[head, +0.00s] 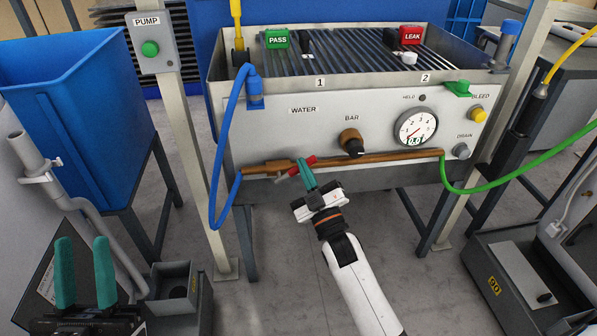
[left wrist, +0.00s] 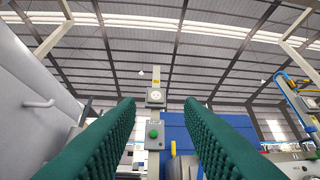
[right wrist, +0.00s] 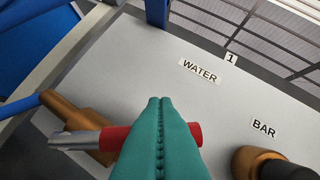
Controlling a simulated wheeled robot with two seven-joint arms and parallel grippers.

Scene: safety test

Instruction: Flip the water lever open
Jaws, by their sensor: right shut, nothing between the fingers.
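The water lever (head: 311,160) has a red sleeve and a silver end. It sits on the brass pipe (head: 385,157) at the lower left of the panel, below the WATER label (head: 303,110). In the right wrist view the red lever (right wrist: 115,138) runs roughly crosswise behind my fingers, which hide its middle. My right gripper (head: 304,168) is shut with nothing between its green fingers, its tips (right wrist: 160,101) overlapping the lever; I cannot tell whether they touch it. My left gripper (head: 84,245) is open and empty at the lower left, far from the panel.
The panel (head: 270,135) carries a BAR knob (head: 351,142), a gauge (head: 416,127), a yellow BLEED button (head: 477,113) and a DRAIN knob (head: 462,151). A blue hose (head: 216,150) hangs left of the lever. A post with a PUMP box (head: 152,42) and a blue bin (head: 75,90) stand left.

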